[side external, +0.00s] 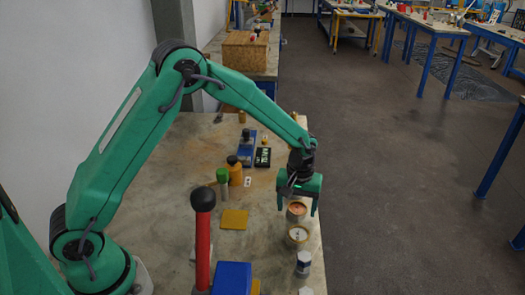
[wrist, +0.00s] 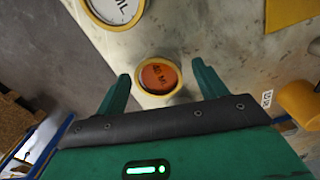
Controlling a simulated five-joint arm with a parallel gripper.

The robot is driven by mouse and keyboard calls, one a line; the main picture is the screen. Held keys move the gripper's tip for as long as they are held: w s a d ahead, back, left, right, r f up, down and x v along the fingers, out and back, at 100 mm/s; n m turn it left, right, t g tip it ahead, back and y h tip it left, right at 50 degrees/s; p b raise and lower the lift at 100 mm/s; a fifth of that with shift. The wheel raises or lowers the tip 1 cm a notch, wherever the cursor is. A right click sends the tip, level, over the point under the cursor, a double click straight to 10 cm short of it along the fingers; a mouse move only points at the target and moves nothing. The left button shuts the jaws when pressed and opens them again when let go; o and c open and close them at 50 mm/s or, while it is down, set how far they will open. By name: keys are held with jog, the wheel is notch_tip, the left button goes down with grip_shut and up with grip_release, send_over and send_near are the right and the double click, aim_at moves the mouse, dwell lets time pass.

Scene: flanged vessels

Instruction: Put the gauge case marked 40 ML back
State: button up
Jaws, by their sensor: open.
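A round case with an orange top and a yellow flange (wrist: 158,77) stands on the table, and its dark marking is too small to read surely. It also shows in the side view as the orange-topped case (side external: 297,208). My gripper (wrist: 160,88) is open and empty above it, with one finger toward each side of it in the wrist view. In the side view my gripper (side external: 303,205) points down over this case. A second case with a white top (wrist: 115,8) carries a marking ending in ML; it also shows nearer the camera (side external: 298,235).
A yellow square pad (side external: 234,219) lies flat on the table. A grey-and-white piece (side external: 303,262) stands near the right edge. A red post with a black knob (side external: 203,230), a blue block (side external: 232,278), an orange bottle (side external: 235,172) and a green-topped piece (side external: 222,176) stand to the left.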

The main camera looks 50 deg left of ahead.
aim_at(297, 209)
notch_tip(297, 209, up, 12)
jog(key=shift+f, duration=0.15)
dwell(0.4)
dwell(0.5)
jog(key=s+a+r+m+t, duration=0.1)
jog(key=s+a+r+m, duration=0.15)
jog(key=s+r, duration=0.35)
jog(key=s+a+r+m+t, duration=0.1)
jog(key=s+a+r+t, duration=0.15)
jog(key=s+r, duration=0.3)
jog(key=s+a+m+t, duration=0.2)
jog(key=s+a+m, duration=0.1)
jog(key=s, duration=1.1)
jog(key=shift+s+a, duration=0.15)
jog(key=shift+a, duration=0.35)
